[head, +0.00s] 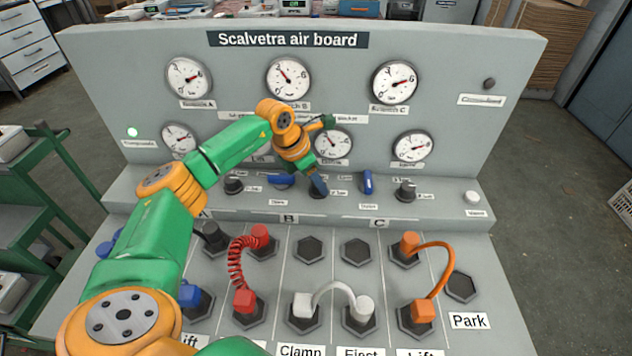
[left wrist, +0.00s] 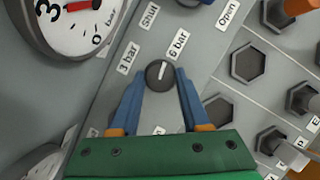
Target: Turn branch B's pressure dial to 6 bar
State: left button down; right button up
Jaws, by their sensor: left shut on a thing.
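Branch B's pressure dial is a small dark round knob (left wrist: 159,75) with a white pointer line, between the "3 bar" label (left wrist: 128,57) and the "6 bar" label (left wrist: 179,45). The line points between the two labels, closer to the "6 bar" side. My left gripper (head: 318,188) is shut on this knob, with a blue finger on either side; in the head view it mostly hides the knob. Branch B's upper gauge (head: 289,78) has its needle toward the upper left. My right gripper is not in view.
Blue valve handles stand left (head: 282,180) and right (head: 367,182) of the dial. Other dark knobs (head: 233,185) (head: 405,190) sit on the same ledge. Red (head: 237,262), white (head: 335,288) and orange (head: 440,262) hoses join hexagonal sockets on the lower panel.

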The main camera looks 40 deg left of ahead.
pick_arm(q)
jog(key=shift+m+h, duration=0.4)
jog(key=shift+m, duration=0.7)
jog(key=shift+g, duration=0.3)
jog(key=shift+c, duration=1.9)
grip_release()
jog(key=shift+w, duration=0.1)
jog(key=b+v, duration=0.1)
jog(key=v, duration=0.6)
